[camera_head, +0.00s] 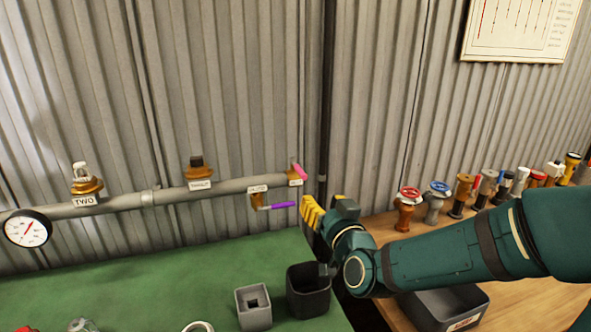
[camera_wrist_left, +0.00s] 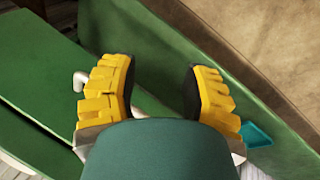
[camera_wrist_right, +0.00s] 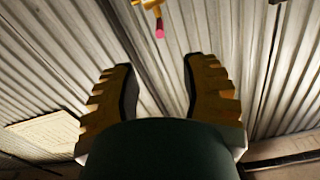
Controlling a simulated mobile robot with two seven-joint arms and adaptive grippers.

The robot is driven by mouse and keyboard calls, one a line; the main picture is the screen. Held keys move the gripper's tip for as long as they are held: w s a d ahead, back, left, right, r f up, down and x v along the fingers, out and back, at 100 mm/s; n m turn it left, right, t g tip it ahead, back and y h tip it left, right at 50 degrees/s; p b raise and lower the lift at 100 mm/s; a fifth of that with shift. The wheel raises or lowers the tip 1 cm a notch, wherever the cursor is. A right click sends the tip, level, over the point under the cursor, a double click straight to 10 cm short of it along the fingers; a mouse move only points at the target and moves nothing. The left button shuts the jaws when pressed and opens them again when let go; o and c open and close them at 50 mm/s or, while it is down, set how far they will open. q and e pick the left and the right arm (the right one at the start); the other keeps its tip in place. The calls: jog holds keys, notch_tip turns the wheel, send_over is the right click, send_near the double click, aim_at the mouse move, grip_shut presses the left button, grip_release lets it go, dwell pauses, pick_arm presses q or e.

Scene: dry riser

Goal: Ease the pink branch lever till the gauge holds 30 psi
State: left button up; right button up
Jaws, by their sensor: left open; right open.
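The pink lever (camera_head: 299,171) sits at the right end of the grey pipe (camera_head: 235,185), on a brass fitting. Its pink end also shows in the right wrist view (camera_wrist_right: 160,32), ahead of the fingers. The round white gauge (camera_head: 27,229) with a red needle is at the pipe's left end; its numbers are too small to read. My right gripper (camera_head: 308,212) is just below and right of the pink lever, near the purple lever (camera_head: 284,205). In the right wrist view it is open and empty (camera_wrist_right: 160,90). My left gripper (camera_wrist_left: 153,85) is open and empty, away from the pipe.
A light grey box (camera_head: 254,308) and a dark bin (camera_head: 309,292) stand on the green bench below the pipe. Several valves, including a red-wheeled one (camera_head: 407,207), line the wooden table at right. Corrugated wall (camera_head: 230,80) backs the pipe.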

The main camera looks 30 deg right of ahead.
aim_at(302, 172)
jog(key=p+x, duration=0.1)
jog(key=x, duration=1.2)
jog(key=shift+w+r, duration=0.1)
jog(key=shift+w, duration=0.3)
grip_shut()
